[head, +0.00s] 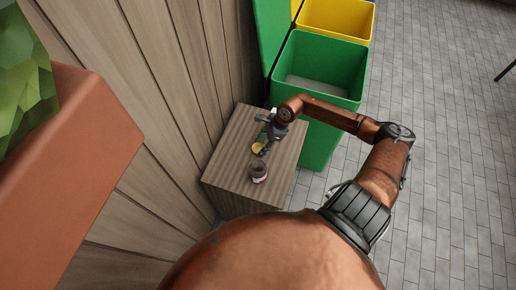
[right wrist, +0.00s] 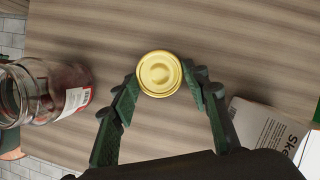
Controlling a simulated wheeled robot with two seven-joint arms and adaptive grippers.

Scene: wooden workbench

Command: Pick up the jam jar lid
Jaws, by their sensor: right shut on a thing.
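The jam jar lid (right wrist: 159,74) is a round gold disc. It also shows as a small yellow disc (head: 257,148) on the wooden workbench (head: 226,170) in the head view. My right gripper (right wrist: 160,80) is shut on the lid, with one fingertip at each side of it. In the head view the right gripper (head: 263,149) reaches down over the bench top. I cannot tell whether the lid is lifted off the wood. The open glass jam jar (head: 259,173), with dark contents and a white and red label, stands near the lid; it shows at the left of the wrist view (right wrist: 45,90). My left gripper is not in view.
A white printed carton (right wrist: 272,132) lies right of the gripper in the wrist view. Wooden plank wall (head: 170,80) borders the bench on the left. Green bin (head: 322,75) and yellow bin (head: 338,18) stand behind it. A planter (head: 75,150) fills the left.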

